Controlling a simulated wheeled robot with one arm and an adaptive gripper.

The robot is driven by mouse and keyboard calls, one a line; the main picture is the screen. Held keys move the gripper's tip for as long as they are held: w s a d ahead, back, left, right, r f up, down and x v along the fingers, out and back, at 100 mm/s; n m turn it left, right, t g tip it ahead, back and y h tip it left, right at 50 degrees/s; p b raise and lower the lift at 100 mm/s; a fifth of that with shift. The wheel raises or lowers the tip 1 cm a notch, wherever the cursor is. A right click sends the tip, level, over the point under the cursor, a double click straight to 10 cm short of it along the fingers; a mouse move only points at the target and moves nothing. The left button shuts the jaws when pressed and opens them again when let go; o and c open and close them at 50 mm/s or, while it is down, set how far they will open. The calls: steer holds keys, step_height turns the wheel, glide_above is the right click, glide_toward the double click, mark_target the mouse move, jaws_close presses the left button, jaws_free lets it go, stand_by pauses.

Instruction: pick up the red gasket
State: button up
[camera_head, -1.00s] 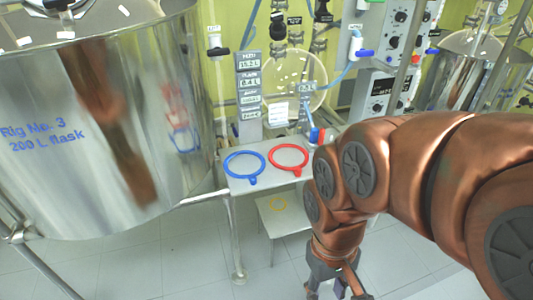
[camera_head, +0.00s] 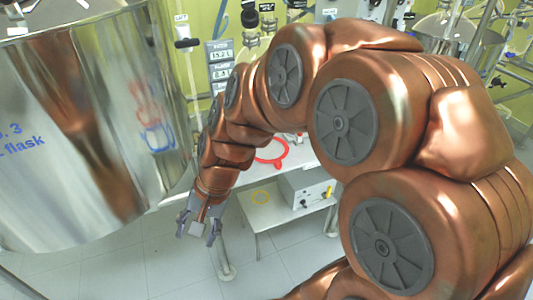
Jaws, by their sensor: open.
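The red gasket (camera_head: 277,153) is a ring with a small tab, lying on the upper shelf of a small table (camera_head: 299,153). My arm hides its upper left part. My gripper (camera_head: 202,238) is open and empty, pointing down, to the lower left of the red gasket and clear of it. It appears in front of the table's left edge, over the floor. The blue gasket that lay left of the red one is hidden behind my arm.
A large shiny steel vessel (camera_head: 85,120) fills the left side, close to my gripper. Tiled floor (camera_head: 160,270) lies open below.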

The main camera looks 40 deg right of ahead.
steer(key=w+d+f+m+t, duration=0.1)
steer(key=w+d+m+t, duration=0.2)
steer(key=w+d+m, duration=0.4)
steer(key=m+t+h+b, duration=0.25)
steer(key=m+t, duration=0.25)
steer(key=m, duration=0.9)
glide_above(280, 162)
steer(key=s+a, duration=0.1)
steer(key=a, duration=1.1)
step_height(280, 162, down, 5)
steer(key=s+d+f+m+h, duration=0.2)
steer(key=d+f+m, duration=0.15)
steer(key=d, duration=0.25)
steer(key=s+d+f+m+h, duration=0.1)
steer(key=s+d+f+m, duration=0.1)
steer(key=s+d+m, duration=0.3)
steer(key=shift+n, duration=0.55)
steer(key=shift+w+d+f+p, duration=0.15)
steer(key=shift+w+f, duration=0.5)
steer(key=shift+w, duration=0.65)
steer(key=shift+w+d+f+p, duration=0.1)
steer(key=shift+w+f, duration=0.6)
steer(key=shift+w, duration=0.55)
steer(key=shift+w+d+f+p, duration=0.15)
steer(key=shift+w+f, duration=0.5)
steer(key=shift+w, duration=0.65)
steer(key=shift+w+d+f, duration=0.1)
steer(key=shift+w+f, duration=0.2)
steer(key=shift+f, duration=0.05)
jaws_close()
